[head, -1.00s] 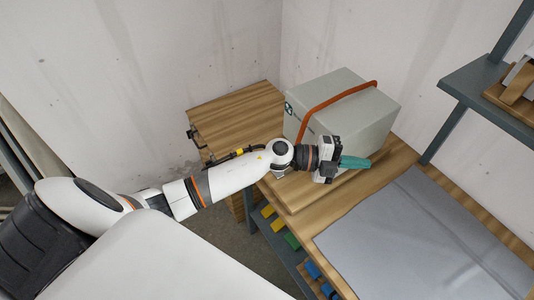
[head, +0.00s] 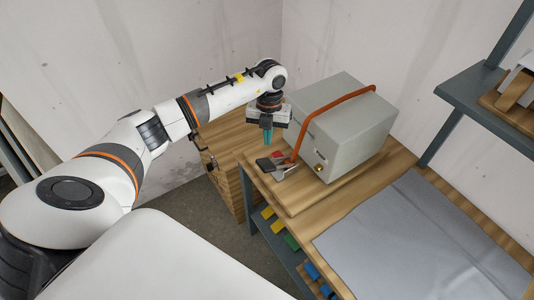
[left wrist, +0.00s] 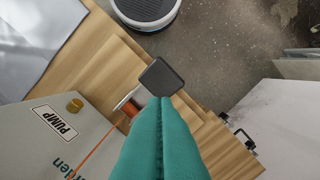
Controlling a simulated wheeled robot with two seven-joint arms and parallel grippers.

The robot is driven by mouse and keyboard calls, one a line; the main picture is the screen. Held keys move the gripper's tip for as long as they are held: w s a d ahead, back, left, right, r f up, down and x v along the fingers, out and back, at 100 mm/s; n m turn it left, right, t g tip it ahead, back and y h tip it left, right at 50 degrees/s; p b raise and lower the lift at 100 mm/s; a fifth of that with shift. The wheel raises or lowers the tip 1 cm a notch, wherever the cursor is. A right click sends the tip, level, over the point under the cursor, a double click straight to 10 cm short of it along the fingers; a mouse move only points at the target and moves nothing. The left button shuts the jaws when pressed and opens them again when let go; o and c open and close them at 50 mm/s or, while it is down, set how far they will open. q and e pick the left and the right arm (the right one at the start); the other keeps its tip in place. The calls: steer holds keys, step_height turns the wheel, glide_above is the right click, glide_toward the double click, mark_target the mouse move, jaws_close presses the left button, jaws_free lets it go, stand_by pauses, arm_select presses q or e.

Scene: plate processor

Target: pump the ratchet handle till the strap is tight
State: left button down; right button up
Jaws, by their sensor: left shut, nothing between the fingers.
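A grey box labelled PUMP in the left wrist view (left wrist: 60,140) stands on the wooden bench, and also shows in the head view (head: 365,130). An orange-red strap (head: 335,103) runs over its top and down its near left side. At the strap's lower end is the ratchet (head: 284,170), with a dark handle pad (head: 265,164) and red and metal parts. The pad also shows in the left wrist view (left wrist: 162,77). My left gripper (head: 267,140) points down with teal fingers shut and empty, just above the ratchet; I cannot tell if they touch it. My right gripper is out of view.
A brass knob (head: 319,168) sits on the box's front face. A grey mat (head: 430,240) covers the bench to the right. A wooden drawer cabinet (head: 228,140) stands behind left. A grey metal shelf (head: 485,95) is at the right. Colored bins sit beneath the bench.

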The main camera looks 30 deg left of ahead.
mark_target(267, 162)
arm_select(q)
steer(key=shift+f, duration=0.1)
steer(key=shift+s+d+f+b, duration=0.15)
steer(key=shift+f+b, duration=0.95)
steer(key=shift+f, duration=0.6)
steer(key=shift+s+d+f+b, duration=0.15)
steer(key=shift+f+b, duration=0.9)
steer(key=shift+f, duration=0.65)
steer(key=shift+a, duration=0.1)
